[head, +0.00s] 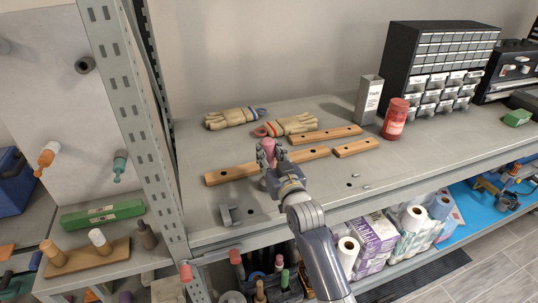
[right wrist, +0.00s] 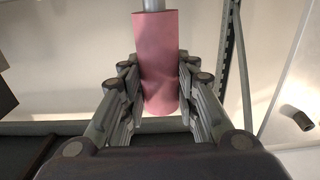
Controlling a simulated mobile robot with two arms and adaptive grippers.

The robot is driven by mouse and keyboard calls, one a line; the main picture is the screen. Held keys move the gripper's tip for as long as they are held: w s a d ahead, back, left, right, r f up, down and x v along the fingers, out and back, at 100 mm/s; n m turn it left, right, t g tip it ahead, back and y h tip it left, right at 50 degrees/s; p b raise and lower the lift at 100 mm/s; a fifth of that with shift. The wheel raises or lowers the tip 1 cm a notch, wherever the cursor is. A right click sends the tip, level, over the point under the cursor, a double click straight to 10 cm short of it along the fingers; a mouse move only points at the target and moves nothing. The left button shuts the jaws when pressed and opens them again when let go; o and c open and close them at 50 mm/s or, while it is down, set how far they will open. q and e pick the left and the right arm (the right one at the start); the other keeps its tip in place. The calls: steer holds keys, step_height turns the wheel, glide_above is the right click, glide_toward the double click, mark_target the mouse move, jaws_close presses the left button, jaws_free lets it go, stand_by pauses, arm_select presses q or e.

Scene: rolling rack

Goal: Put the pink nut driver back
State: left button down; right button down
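The pink nut driver (head: 268,147) is in my right gripper (head: 270,160), above the grey bench top. In the right wrist view its pink handle (right wrist: 158,65) stands between the two fingers (right wrist: 158,95), which press close on both sides. A grey shaft (right wrist: 153,5) leaves the handle at the top edge of that view. In the head view the gripper hides the lower part of the tool. My left gripper is in neither view.
Wooden strips with holes lie on the bench: a long one (head: 228,175) behind my gripper, others (head: 325,135) (head: 356,148) to the right. Gloves (head: 290,125), a red jar (head: 396,118) and a drawer cabinet (head: 435,65) stand further back. A perforated rack post (head: 135,115) rises at left.

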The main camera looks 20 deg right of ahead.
steer(key=c, duration=1.3)
jaws_free()
steer(key=shift+s+f, duration=0.1)
steer(key=shift+s, duration=0.05)
steer(key=shift+c, duration=0.2)
steer(key=shift+o, duration=0.5)
steer(key=shift+s, duration=0.1)
arm_select(q)
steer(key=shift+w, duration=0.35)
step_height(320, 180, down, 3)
steer(key=b, duration=0.3)
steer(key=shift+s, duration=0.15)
arm_select(e)
steer(key=s, duration=1.2)
steer(key=shift+d, duration=0.15)
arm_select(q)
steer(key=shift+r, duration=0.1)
arm_select(e)
steer(key=shift+w, duration=0.1)
